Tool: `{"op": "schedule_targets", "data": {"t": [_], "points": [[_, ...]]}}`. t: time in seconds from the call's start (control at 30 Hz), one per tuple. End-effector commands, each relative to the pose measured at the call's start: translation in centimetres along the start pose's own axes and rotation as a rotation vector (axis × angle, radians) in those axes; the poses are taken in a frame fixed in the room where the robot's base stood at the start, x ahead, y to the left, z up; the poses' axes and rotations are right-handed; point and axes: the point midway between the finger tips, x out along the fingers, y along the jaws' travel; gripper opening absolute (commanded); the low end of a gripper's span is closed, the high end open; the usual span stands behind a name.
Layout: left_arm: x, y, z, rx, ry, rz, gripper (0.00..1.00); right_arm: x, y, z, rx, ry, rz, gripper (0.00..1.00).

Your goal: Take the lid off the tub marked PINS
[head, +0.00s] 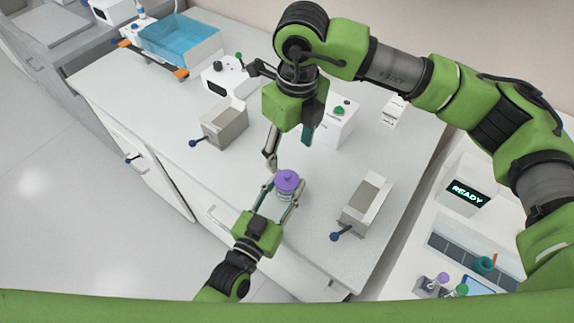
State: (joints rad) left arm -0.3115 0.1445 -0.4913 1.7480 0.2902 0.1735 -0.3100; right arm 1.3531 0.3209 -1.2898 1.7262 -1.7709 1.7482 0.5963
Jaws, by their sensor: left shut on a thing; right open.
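A small clear tub (287,198) with a purple lid (287,180) stands near the front edge of the white bench. The lid has a small knob on top and sits on the tub. No marking on the tub can be read from here. My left gripper (279,196) comes from below in the picture and is shut on the tub, one finger on each side. My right gripper (289,147) is open above and behind the tub, its fingers pointing down. One of its fingers ends close behind the lid.
Grey boxes with blue-knobbed levers stand left (226,122) and right (366,204) of the tub. A white device with a green knob (340,124) stands behind it. A blue tank (180,42) is at the back left. A READY display (466,193) stands on the right bench.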

Motion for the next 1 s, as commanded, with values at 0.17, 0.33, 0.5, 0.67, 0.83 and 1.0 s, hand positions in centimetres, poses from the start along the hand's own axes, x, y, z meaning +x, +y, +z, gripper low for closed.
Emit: {"op": "schedule_targets", "data": {"t": [0.17, 0.33, 0.5, 0.67, 0.83, 1.0], "points": [[0.0, 0.0, 0.1, 0.0, -0.001, 0.0, 0.0, -1.6, -0.2, -0.7, -0.164, -0.05, 0.003, 0.61], [0.0, 0.0, 0.1, 0.0, -0.001, 0.0, 0.0, -0.3, -0.1, -0.7, -0.192, -0.056, 0.005, 0.61], [0.0, 0.0, 0.1, 0.0, -0.001, 0.0, 0.0, 2.9, 0.0, -0.6, -0.189, -0.053, 0.006, 0.61], [0.0, 0.0, 0.1, 0.0, -0.001, 0.0, 0.0, 6.0, 0.0, -0.4, -0.189, -0.054, 0.006, 0.61], [0.0, 0.0, 0.1, 0.0, -0.002, 0.0, 0.0, 8.4, 0.0, -0.2, -0.188, -0.056, 0.004, 0.61], [0.0, 0.0, 0.1, 0.0, -0.002, 0.0, 0.0, 9.7, 0.0, -0.1, -0.189, -0.056, 0.004, 0.61]]}}
